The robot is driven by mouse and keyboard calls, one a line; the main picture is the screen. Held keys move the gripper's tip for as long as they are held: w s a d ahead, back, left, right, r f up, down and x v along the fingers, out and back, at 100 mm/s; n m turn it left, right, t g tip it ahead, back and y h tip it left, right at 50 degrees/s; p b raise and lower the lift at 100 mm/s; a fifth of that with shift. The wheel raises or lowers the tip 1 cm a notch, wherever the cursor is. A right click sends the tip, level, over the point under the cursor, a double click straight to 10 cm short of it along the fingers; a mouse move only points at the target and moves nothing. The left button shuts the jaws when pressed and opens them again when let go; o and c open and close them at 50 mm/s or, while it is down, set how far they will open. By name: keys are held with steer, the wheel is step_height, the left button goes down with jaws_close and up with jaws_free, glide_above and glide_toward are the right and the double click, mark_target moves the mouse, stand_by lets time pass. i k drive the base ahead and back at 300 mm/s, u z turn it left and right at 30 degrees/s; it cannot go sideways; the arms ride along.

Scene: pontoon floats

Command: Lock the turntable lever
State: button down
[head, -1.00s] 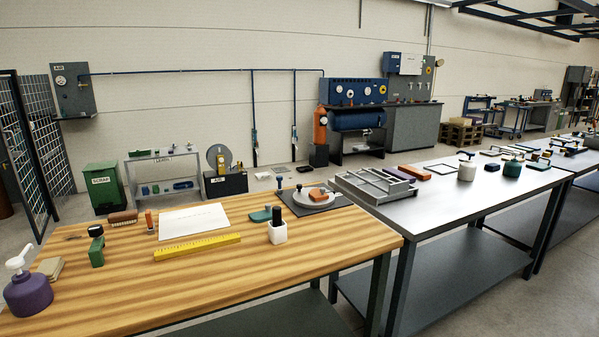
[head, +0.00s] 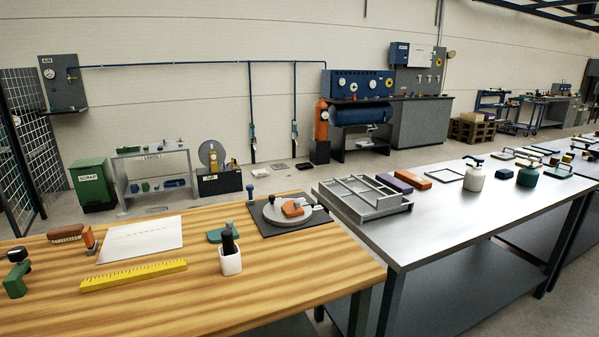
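The turntable (head: 272,219) is a light grey round disc on a dark square plate (head: 262,233), near the far right corner of the wooden bench. An orange block (head: 292,209) sits on the disc. A small post with a dark blue knob (head: 250,190) stands at the plate's far left edge, and a grey-topped piece (head: 271,199) stands near it. A small pale tab shows at the disc's right side. I cannot tell which of these is the lever, or its position. My gripper is not in view.
The wooden bench (head: 205,300) also holds a white cup with a dark handle (head: 230,259), a green tool (head: 221,235), a yellow ruler (head: 134,275) and a paper sheet (head: 141,238). A steel table (head: 440,215) with a grey frame tray (head: 362,200) stands to the right.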

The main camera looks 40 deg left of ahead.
mark_target(250, 187)
steer(key=z, duration=0.05)
steer(key=i, duration=1.65)
steer(key=u, duration=2.2)
steer(key=i, duration=0.5)
steer(key=z, duration=0.15)
steer(key=k, duration=0.6)
steer(key=u, duration=0.1)
